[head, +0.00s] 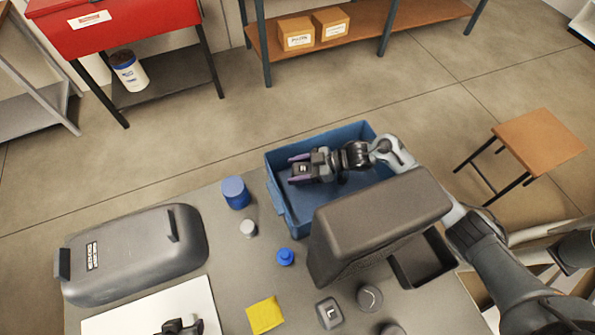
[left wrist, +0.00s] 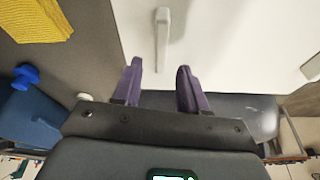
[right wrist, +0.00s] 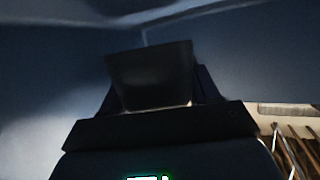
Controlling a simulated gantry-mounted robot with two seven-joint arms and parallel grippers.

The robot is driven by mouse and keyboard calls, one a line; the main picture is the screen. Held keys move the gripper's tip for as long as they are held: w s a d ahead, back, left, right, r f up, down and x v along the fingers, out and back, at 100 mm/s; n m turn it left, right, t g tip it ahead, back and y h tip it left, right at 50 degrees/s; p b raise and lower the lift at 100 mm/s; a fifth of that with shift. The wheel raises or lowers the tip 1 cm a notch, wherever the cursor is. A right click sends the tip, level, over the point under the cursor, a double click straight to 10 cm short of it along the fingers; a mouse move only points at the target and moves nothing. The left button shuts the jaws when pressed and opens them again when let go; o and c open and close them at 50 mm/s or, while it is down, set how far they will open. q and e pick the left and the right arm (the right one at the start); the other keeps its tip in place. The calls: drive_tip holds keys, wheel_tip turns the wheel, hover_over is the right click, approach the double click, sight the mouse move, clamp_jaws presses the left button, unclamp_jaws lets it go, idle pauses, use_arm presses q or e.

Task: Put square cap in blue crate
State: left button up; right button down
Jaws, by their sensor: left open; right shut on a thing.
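The square cap (right wrist: 150,75) shows in the right wrist view as a dark, square-faced block between my fingers. My right gripper (head: 298,169) is shut on it, inside the outline of the blue crate (head: 284,205) at the back of the table. Dark blue crate walls fill most of the right wrist view. I cannot tell whether the cap touches the crate floor. My left gripper (left wrist: 160,88) is open and empty over a white sheet (left wrist: 230,45).
A large dark grey housing (head: 375,225) stands right of the crate's front. A blue cylinder (head: 235,192), a small blue cap (head: 285,256), a yellow cloth (head: 265,314) and a grey square piece marked L (head: 328,313) lie on the table. A grey cover (head: 140,250) lies left.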

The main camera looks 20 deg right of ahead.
use_arm(q)
drive_tip(key=shift+f, duration=0.1)
use_arm(e)
drive_tip(key=shift+f, duration=0.3)
use_arm(q)
drive_tip(key=shift+f, duration=0.15)
use_arm(e)
drive_tip(key=shift+f, duration=0.1)
use_arm(q)
drive_tip(key=shift+a+f+b, duration=0.15)
drive_tip(key=shift+f+b, duration=0.1)
drive_tip(key=shift+b, duration=0.1)
use_arm(e)
drive_tip(key=shift+f, duration=0.4)
drive_tip(key=shift+f, duration=0.1)
drive_tip(key=c, duration=0.5)
unclamp_jaws()
drive_tip(key=shift+c, duration=0.2)
